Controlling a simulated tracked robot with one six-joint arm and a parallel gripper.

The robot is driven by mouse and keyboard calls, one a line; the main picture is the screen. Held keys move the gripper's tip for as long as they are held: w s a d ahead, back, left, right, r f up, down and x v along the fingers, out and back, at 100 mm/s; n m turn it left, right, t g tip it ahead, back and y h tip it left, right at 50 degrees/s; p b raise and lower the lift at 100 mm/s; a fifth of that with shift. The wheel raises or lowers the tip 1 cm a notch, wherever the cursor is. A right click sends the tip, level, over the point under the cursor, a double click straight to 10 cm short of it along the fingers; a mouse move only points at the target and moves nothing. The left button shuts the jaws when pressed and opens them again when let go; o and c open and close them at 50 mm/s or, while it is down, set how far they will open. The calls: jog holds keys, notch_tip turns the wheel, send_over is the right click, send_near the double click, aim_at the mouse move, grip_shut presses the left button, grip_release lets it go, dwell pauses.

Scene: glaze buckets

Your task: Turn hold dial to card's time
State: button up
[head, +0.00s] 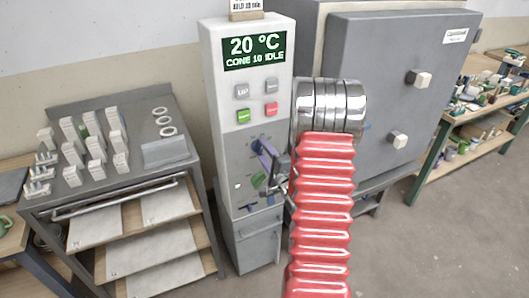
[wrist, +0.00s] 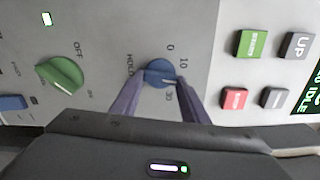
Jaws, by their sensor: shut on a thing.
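The kiln control panel (head: 222,150) is a tall grey box in the head view, its screen (head: 254,50) reading "20 °C, CONE 10 IDLE". A card (head: 247,9) sits on top, cut off by the picture edge; its number is too small to read surely. The blue hold dial (wrist: 158,70) is in the middle of the wrist view, with "HOLD" beside it and numbers around it. Its pale pointer mark is near the right finger; the exact setting is unclear. My gripper (wrist: 157,80) is shut on this dial, one purple finger on either side.
A green dial (wrist: 62,75) marked "OFF" is left of the hold dial in the wrist view. Green (wrist: 251,44) and red (wrist: 235,98) buttons lie right. The grey kiln (head: 400,90) and a rack of sample tiles (head: 110,150) flank the panel.

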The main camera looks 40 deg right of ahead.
jog(key=shift+s+d+f+m, duration=0.1)
jog(key=shift+f+m, duration=0.05)
jog(key=shift+m, duration=0.55)
jog(key=shift+s+d+f+m, duration=0.1)
jog(key=shift+m, duration=0.6)
jog(key=o, duration=0.8)
jog(key=shift+w, duration=0.1)
jog(key=shift+c, duration=0.2)
jog(key=o, duration=0.3)
jog(key=shift+a+r, duration=0.1)
jog(key=shift+a, duration=0.05)
jog(key=v, duration=1.3)
jog(key=shift+s+a, duration=0.15)
jog(key=shift+s, duration=0.2)
